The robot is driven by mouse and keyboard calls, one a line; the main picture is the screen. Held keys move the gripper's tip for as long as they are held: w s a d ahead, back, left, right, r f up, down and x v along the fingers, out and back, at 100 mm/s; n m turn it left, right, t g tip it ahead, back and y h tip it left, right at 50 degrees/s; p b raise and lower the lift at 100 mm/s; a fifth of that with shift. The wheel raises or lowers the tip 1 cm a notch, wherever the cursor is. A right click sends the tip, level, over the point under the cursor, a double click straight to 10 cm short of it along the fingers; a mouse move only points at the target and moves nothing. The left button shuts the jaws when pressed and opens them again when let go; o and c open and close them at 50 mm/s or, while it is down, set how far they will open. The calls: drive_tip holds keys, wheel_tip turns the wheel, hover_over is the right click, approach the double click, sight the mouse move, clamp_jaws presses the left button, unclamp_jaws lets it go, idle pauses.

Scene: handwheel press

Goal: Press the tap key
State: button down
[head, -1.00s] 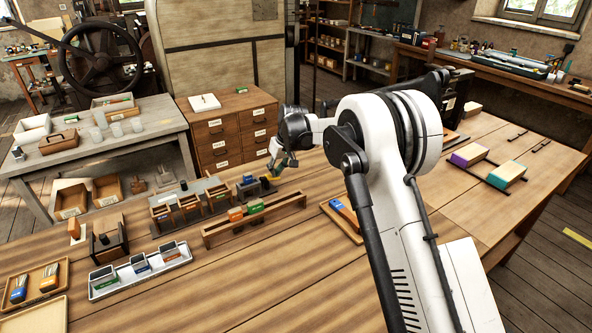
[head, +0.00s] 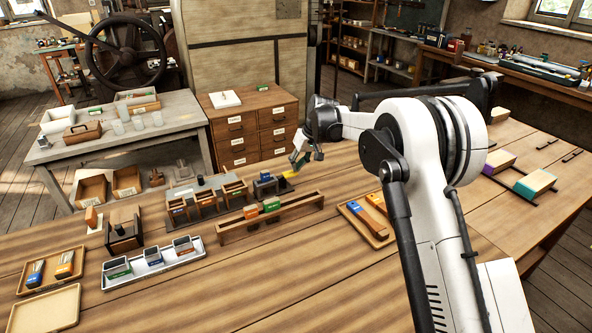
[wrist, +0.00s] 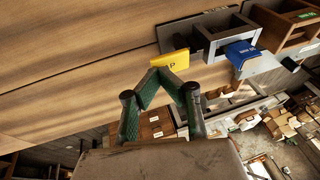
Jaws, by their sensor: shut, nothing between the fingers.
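The tap key is a yellow plate with a partly hidden label ending in "P" (wrist: 170,68), sticking out from a dark block. It also shows in the head view (head: 289,175), on the bench beyond the wooden rack. My gripper (wrist: 158,73) has its green-padded fingers drawn together at the tips. The tips are right by the key's near edge in the wrist view and overlap its lower left part; I cannot tell whether they touch it. In the head view my gripper (head: 298,163) is just above and beside the yellow key. It holds nothing.
A blue key (wrist: 242,52) sits beside the yellow one, on a grey box. A wooden rack (head: 235,232) with orange and green blocks stands in front. A compartmented unit (head: 208,200) is to the left. Bare bench top lies right of the key.

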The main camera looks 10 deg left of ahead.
drive_tip(key=w+v, duration=0.1)
drive_tip(key=v, duration=1)
drive_tip(key=shift+d+r, duration=0.2)
drive_tip(key=shift+d, duration=0.2)
drive_tip(key=shift+s, duration=0.1)
drive_tip(key=s+d+r+m+t+h, duration=0.1)
drive_tip(key=s+d+r+m+t, duration=0.1)
drive_tip(key=s+d+r, duration=0.7)
drive_tip(key=s+d+r+m+t+h, duration=0.15)
drive_tip(key=s+d+r, duration=0.45)
drive_tip(key=s+d, duration=0.6)
drive_tip(key=s+d+f+m+t, duration=0.1)
drive_tip(key=s+d+f, duration=0.2)
drive_tip(key=s, duration=0.5)
drive_tip(key=s+d+f+m+h, duration=0.1)
drive_tip(key=s+d+f, duration=0.2)
drive_tip(key=s, duration=0.6)
drive_tip(key=s+d+f+m+t, duration=0.1)
drive_tip(key=s+d+f+m, duration=0.1)
drive_tip(key=s+d, duration=0.5)
drive_tip(key=shift+s+f+t, duration=0.35)
drive_tip(key=shift+s+f, duration=0.45)
drive_tip(key=shift+s, duration=0.3)
drive_tip(key=shift+h, duration=0.25)
